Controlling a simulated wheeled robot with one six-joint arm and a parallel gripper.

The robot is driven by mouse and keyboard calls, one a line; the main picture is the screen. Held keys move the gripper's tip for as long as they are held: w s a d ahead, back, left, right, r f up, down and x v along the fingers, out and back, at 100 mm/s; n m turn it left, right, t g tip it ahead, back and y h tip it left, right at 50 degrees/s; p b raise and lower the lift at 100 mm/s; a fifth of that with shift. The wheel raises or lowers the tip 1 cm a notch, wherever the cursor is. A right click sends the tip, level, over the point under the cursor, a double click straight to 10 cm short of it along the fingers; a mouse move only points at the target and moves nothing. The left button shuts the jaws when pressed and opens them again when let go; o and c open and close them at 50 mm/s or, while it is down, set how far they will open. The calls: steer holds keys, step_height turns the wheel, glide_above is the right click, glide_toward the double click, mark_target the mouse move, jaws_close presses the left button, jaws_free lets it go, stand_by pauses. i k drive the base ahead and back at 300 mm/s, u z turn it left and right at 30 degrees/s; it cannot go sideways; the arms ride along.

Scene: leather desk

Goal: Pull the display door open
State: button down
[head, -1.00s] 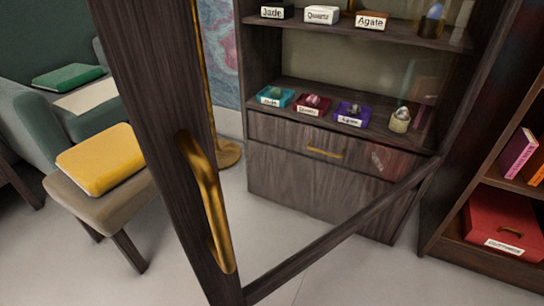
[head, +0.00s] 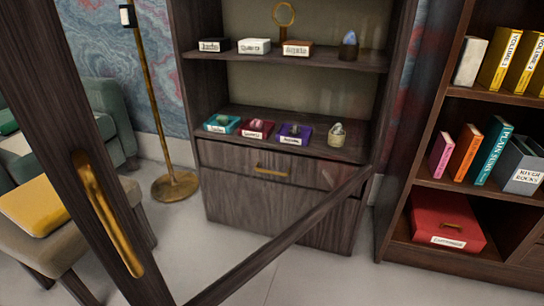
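The display door (head: 75,110) is a dark wood frame with a glass pane, standing swung open toward me on the left side of the head view. Its bottom rail (head: 285,240) runs back to the right side of the display cabinet (head: 190,90), where it is hinged. A long brass handle (head: 106,214) is on the door's near upright. The cabinet's shelves with labelled stones show behind the door opening. My gripper is not in view, and nothing is seen touching the handle.
A bookcase (head: 412,185) with books and a red box (head: 445,222) stands at the right. A brass floor lamp (head: 174,187) stands left of the cabinet. A chair with a yellow cushion (head: 34,206) is at the left. Pale floor (head: 330,285) lies open in front.

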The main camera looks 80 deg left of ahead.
mark_target(42, 86)
steer(key=k, duration=1.3)
steer(key=u, duration=2.45)
steer(key=i, duration=0.5)
steer(key=u, duration=0.05)
